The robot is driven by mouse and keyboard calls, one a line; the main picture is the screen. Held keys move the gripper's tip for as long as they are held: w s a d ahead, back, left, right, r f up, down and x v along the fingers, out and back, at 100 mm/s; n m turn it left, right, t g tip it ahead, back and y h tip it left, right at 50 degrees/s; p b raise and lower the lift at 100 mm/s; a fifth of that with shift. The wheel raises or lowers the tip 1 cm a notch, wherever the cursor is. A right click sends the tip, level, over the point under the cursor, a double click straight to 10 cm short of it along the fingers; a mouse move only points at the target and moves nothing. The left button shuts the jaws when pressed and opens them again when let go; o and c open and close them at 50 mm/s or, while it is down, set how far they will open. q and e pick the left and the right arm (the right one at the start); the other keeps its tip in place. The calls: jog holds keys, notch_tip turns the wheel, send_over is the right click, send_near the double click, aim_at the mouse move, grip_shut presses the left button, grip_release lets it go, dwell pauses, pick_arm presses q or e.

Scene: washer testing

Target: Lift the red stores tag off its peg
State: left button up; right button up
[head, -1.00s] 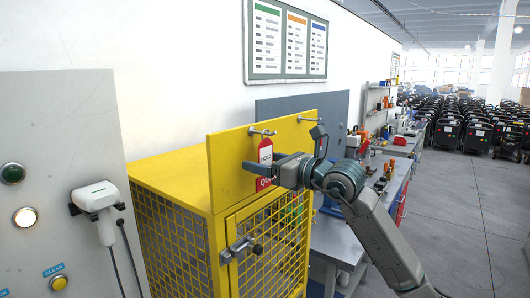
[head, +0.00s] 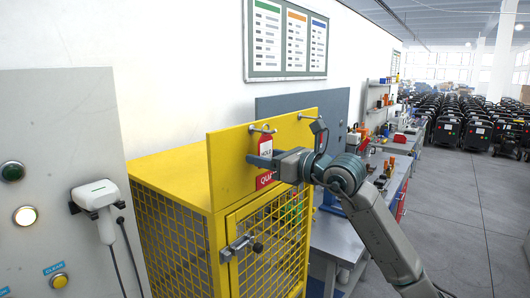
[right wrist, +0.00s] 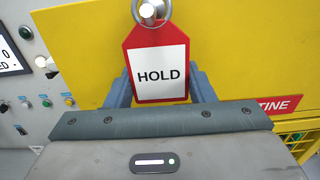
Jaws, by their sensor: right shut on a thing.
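The red tag (head: 266,144) has a white panel reading HOLD and hangs upright in front of the yellow board. Its top is at the left peg (head: 262,129). In the right wrist view the tag (right wrist: 158,72) faces me, and a metal ring (right wrist: 151,12) at its top is around the peg's round end. My right gripper (head: 256,161) is at the tag's lower part. Its fingers (right wrist: 160,90) are on either side of the tag and shut on it. My left gripper is not in view.
The yellow board (head: 228,160) stands on a yellow mesh cage (head: 180,245) with a latch. A second peg (head: 308,118) is to the right. A grey panel (head: 60,130) with a handheld scanner (head: 96,194) stands at left. A workbench (head: 335,232) is behind my right arm.

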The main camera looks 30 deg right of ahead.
aim_at(267, 156)
jog(key=shift+r, duration=0.2)
jog(key=shift+s+d+f+b, duration=0.1)
jog(key=shift+s+b, duration=0.05)
jog(key=shift+b, duration=0.4)
jog(key=shift+b+v, duration=1)
jog(key=shift+v, duration=0.15)
jog(key=shift+s+d+b, duration=0.1)
jog(key=shift+s+b, duration=0.4)
jog(key=shift+s, duration=0.2)
jog(key=shift+s+d+b, duration=0.25)
jog(key=shift+d+b, duration=0.05)
jog(key=shift+b, duration=0.4)
jog(key=shift+s+d+b, duration=0.1)
jog(key=shift+s+b, duration=0.4)
jog(key=shift+s, duration=0.05)
jog(key=shift+b+v, duration=1.15)
jog(key=shift+b, duration=0.3)
